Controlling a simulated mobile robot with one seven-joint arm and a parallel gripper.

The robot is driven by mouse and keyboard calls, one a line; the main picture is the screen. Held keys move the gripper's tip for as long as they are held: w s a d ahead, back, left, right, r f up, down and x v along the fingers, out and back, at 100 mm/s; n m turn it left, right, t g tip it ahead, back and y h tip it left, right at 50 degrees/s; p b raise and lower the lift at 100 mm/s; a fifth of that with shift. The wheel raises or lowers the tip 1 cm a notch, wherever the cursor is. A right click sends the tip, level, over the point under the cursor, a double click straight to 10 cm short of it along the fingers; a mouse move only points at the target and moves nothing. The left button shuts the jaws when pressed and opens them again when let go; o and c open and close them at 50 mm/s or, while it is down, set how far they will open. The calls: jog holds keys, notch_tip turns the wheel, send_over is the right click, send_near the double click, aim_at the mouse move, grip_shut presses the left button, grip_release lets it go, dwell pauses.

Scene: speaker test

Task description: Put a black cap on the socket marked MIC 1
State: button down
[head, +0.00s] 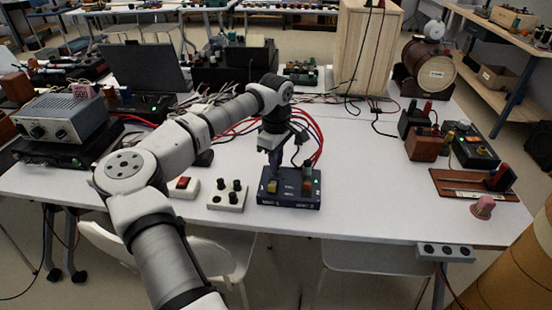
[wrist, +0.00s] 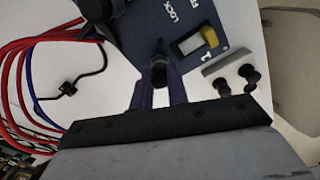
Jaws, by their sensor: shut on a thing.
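My gripper (wrist: 158,80) is shut on a small black cap (wrist: 159,72), seen between the two fingertips in the wrist view. In the head view my gripper (head: 273,160) is over the back left of a dark blue box (head: 290,201). The box (wrist: 150,38) fills the top of the wrist view, with white lettering turned over; I cannot read MIC 1 there. A yellow part (wrist: 210,37) stands beside a pale rectangle on it. A white holder (head: 228,205) with several black caps stands left of the box; it also shows in the wrist view (wrist: 224,88).
Red and blue cables (head: 318,140) loop behind the box. A white block with a red top (head: 184,185) lies left of the holder. A laptop (head: 146,68) and a grey device (head: 62,118) stand further left. The white table (head: 365,190) is clear right of the box.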

jog(key=shift+f, duration=0.4)
jog(key=c, duration=1.3)
grip_release()
jog(key=shift+r, duration=0.15)
jog(key=shift+r+p, duration=2.3)
jog(key=shift+r, duration=1.4)
